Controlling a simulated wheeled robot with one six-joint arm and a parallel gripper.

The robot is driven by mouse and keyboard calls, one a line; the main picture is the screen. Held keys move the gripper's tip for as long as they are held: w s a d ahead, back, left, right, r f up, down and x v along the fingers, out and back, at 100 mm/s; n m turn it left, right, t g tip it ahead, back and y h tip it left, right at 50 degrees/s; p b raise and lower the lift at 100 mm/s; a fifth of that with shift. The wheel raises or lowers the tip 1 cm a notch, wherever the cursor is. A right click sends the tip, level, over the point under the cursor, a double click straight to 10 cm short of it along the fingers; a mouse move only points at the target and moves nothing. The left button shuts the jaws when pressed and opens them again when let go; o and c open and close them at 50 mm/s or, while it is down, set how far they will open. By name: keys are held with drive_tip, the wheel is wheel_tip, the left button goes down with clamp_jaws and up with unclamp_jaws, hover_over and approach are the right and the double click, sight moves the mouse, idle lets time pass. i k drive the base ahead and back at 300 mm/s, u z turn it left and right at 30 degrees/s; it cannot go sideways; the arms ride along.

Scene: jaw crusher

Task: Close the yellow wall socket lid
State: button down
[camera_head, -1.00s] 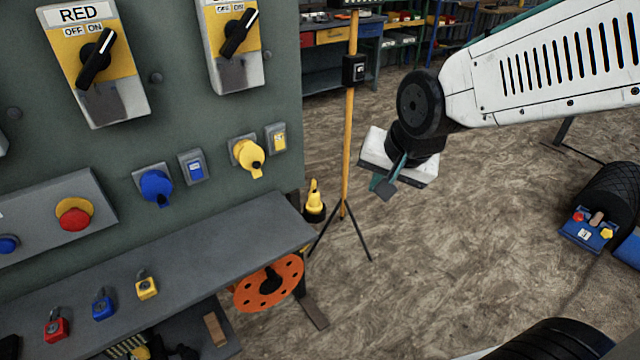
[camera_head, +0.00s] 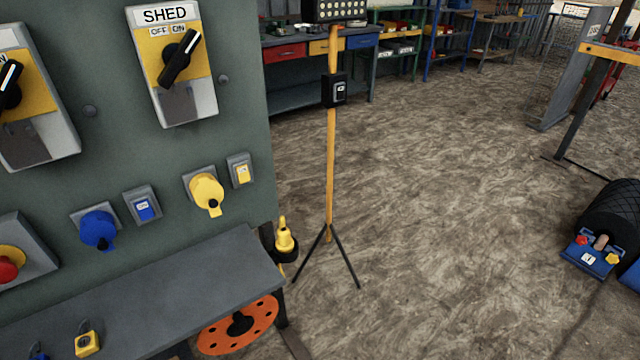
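The yellow wall socket (camera_head: 206,191) is on the green-grey panel, left of the picture's middle. A round yellow lid with a small tab at its lower edge shows on its front. The lid looks to lie over the socket face, but I cannot tell from this angle whether it is fully shut. A small grey switch box with a yellow face (camera_head: 242,173) is just right of it. My gripper is not in view.
A blue socket (camera_head: 97,229) and blue switch (camera_head: 143,208) are to the left. A grey shelf (camera_head: 190,290) juts out below the sockets. A yellow pole on a tripod (camera_head: 330,170) stands right of the panel. The floor further right is mostly open.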

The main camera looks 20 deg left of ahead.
sight(209, 194)
drive_tip(key=z, duration=1.75)
drive_tip(key=k, duration=0.65)
drive_tip(key=u, duration=1.75)
drive_tip(key=i, duration=0.15)
drive_tip(key=z, duration=0.1)
